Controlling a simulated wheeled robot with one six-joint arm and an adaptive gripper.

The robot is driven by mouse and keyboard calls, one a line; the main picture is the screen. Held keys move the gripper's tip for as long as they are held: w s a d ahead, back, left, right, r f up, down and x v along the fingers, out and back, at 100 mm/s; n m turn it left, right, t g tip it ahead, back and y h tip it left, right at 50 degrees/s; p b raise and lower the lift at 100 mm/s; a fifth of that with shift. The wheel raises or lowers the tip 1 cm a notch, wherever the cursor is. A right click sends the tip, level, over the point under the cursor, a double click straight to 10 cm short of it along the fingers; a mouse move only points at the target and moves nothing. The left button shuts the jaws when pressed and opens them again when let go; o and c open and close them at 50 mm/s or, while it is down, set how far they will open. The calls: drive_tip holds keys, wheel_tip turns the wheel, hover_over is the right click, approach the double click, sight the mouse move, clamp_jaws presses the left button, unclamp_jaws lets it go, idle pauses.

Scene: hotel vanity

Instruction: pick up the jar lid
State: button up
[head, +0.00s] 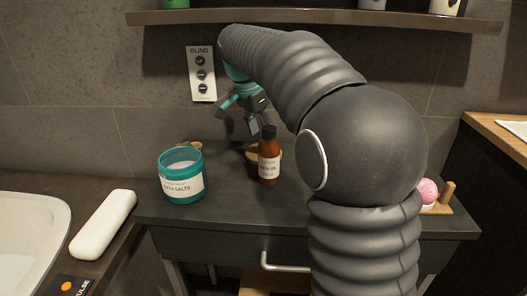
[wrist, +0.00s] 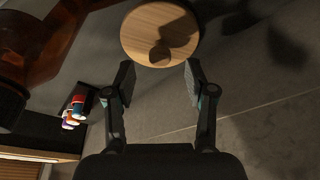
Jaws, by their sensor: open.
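The jar lid, a round light-wood disc (wrist: 158,20), lies in the upper middle of the wrist view, just beyond my fingertips, with a dark shadow on it. In the head view a sliver of the wooden lid (head: 250,154) shows behind the amber bottle, which hides part of it. My gripper (wrist: 158,75) is open and empty, its two fingers spread apart and short of the disc. In the head view my gripper (head: 249,122) hangs above the back of the counter, near the lid. The teal bath salts jar (head: 182,186) stands open at the left.
The amber bath oil bottle (head: 269,158) stands upright close in front of the lid. A wooden piece (head: 189,144) shows behind the jar. A pink ball (head: 428,190) sits on a wooden holder at the right. The wall stands behind, with a shelf (head: 320,17) above.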

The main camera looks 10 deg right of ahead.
drive_tip(key=shift+x, duration=1.95)
clamp_jaws()
drive_tip(key=shift+r, duration=0.1)
